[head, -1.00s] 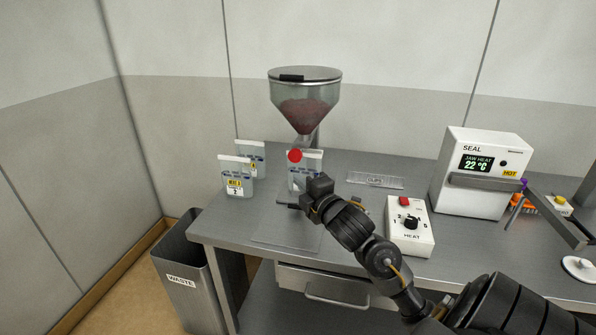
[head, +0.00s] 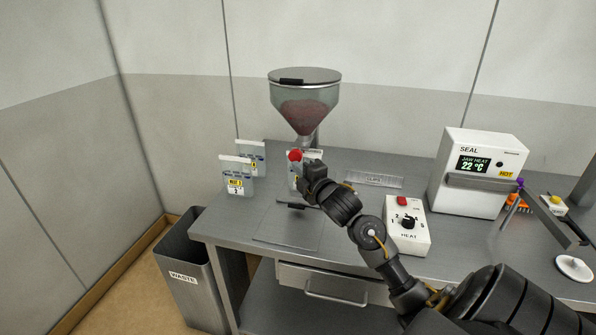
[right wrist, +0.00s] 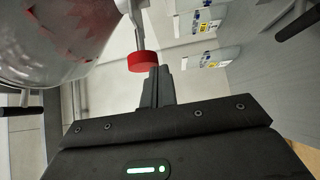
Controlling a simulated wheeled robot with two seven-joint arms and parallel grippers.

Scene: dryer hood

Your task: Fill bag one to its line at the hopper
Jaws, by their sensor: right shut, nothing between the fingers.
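The hopper (head: 305,100) stands at the back of the bench, a clear cone with reddish-brown contents and a dark lid. A red knob (head: 295,155) is at its outlet; it also shows in the right wrist view (right wrist: 143,61). A white bag (head: 292,178) stands under the outlet, mostly hidden by my right gripper, so its number and fill level cannot be read. My right gripper (head: 309,164) is shut and empty. Its fingertips are right beside the red knob; I cannot tell if they touch. My left gripper is not in view.
Two white bags stand left of the hopper, the front one (head: 238,172) marked 2. A heat control box (head: 408,226), a clear strip (head: 374,179) and the sealer (head: 478,172) are to the right. A waste bin (head: 190,275) stands at the bench's left end.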

